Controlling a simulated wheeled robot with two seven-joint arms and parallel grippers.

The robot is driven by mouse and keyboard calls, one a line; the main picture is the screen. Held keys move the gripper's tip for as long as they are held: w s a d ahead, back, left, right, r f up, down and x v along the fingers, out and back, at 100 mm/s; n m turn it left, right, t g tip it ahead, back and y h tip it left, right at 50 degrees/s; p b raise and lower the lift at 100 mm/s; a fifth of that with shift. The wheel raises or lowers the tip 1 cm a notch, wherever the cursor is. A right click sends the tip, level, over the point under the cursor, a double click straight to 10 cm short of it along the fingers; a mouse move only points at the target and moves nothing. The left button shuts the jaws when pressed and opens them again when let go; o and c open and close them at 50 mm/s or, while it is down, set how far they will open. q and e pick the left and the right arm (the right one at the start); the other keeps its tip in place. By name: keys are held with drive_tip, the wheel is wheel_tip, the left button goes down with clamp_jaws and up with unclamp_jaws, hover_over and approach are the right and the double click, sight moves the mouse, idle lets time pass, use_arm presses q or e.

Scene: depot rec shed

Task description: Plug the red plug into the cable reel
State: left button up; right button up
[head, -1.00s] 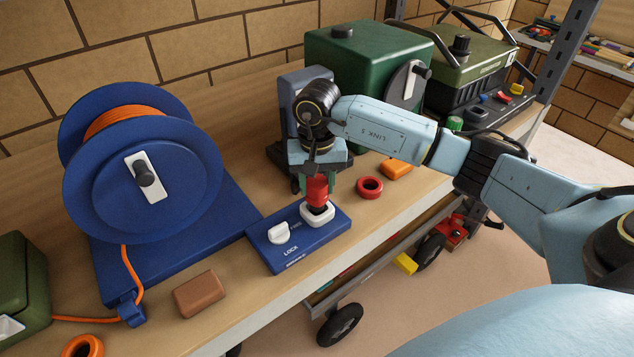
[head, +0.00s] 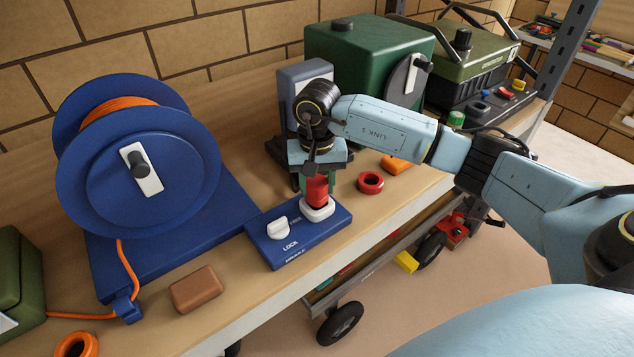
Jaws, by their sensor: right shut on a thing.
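My right gripper (head: 315,184) reaches down from above, shut on the red plug (head: 317,192). The plug is upright, its lower end at the white round socket (head: 319,211) on a blue panel (head: 300,245) marked LOCK; how deep it sits is hidden. A white knob (head: 277,229) is beside the socket. The panel adjoins the base of the blue cable reel (head: 185,160), which carries orange cable (head: 120,107). My left gripper is not in view.
A red ring (head: 370,183) and an orange block (head: 397,164) lie right of the panel. A brown block (head: 196,290) lies to its left, near the bench edge. A green machine (head: 365,60) stands behind my right gripper.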

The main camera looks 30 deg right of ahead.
drive_tip(key=o, duration=1.1)
drive_tip(key=shift+c, duration=0.2)
